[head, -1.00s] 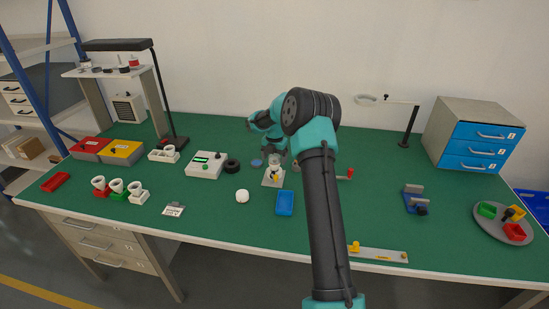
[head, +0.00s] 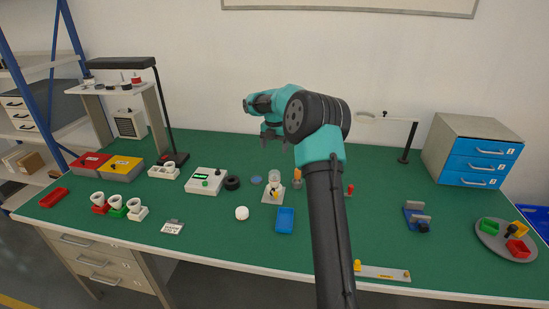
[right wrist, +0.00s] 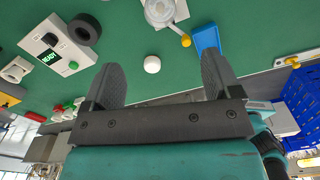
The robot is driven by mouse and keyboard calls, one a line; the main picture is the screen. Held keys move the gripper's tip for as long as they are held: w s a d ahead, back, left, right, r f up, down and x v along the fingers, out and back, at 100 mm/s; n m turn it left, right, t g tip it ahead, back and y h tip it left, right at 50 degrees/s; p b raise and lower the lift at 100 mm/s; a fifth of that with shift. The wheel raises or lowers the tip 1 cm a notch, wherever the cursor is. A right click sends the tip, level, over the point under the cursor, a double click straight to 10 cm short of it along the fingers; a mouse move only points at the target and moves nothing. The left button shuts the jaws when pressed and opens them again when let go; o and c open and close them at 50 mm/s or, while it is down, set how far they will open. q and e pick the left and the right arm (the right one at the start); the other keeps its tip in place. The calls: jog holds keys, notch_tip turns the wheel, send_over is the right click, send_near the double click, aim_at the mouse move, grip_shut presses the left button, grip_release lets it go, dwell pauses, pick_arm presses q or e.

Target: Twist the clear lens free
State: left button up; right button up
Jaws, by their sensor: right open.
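The clear lens (head: 273,179) shows as a small pale, see-through piece on top of a light fixture (head: 267,199) near the middle of the bench. In the right wrist view, the clear round lens (right wrist: 160,10) is at the top edge, partly cut off. My right gripper (head: 276,141) hangs above and behind the fixture in the head view, apart from the lens. Its two fingers stand wide apart with nothing between them, as the right wrist view (right wrist: 161,68) also shows. My left gripper is in neither view.
A blue tray (head: 285,220) and a white dome (head: 242,213) lie in front of the fixture. A black ring (head: 232,183) and tester box (head: 206,181) stand left. An orange-topped piece (head: 297,178) stands close on the right. The bench's front middle is mostly clear.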

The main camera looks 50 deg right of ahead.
notch_tip(320, 180, up, 4)
jog(key=shift+f, duration=0.25)
jog(key=shift+f, duration=0.1)
